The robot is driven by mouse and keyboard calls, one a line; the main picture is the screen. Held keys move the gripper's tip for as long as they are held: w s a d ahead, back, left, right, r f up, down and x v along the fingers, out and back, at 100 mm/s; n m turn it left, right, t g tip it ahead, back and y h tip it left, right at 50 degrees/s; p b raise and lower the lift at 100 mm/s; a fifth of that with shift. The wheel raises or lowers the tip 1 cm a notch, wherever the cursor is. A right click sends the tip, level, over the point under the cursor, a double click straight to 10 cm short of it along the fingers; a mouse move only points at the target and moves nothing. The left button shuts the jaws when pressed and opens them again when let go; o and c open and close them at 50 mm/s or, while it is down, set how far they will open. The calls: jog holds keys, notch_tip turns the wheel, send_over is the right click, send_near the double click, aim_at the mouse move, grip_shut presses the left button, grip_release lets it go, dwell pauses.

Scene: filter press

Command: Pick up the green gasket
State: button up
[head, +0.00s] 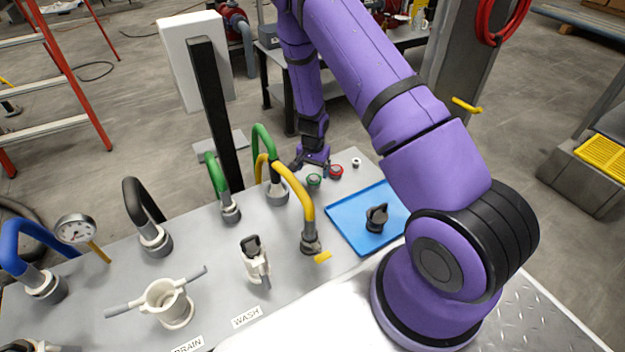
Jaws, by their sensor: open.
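The green gasket (314,181) is a small ring lying on the grey table top, near the table's far edge. My gripper (311,168) is open and points down just behind and above it. One dark finger is to the left of the gasket and the other is near its right side. I cannot tell how high the fingertips are above the table. Nothing shows between the fingers.
A red gasket (336,171) lies close to the right of my gripper, with a small white ring (356,162) beyond it. A yellow hose (295,190) and green hoses (264,142) stand close on the left. A blue tray (350,231) holds a black fitting (376,217).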

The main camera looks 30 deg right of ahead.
aim_at(313, 178)
jog(key=shift+f, duration=1.8)
jog(key=shift+f, duration=0.25)
jog(key=c, duration=0.7)
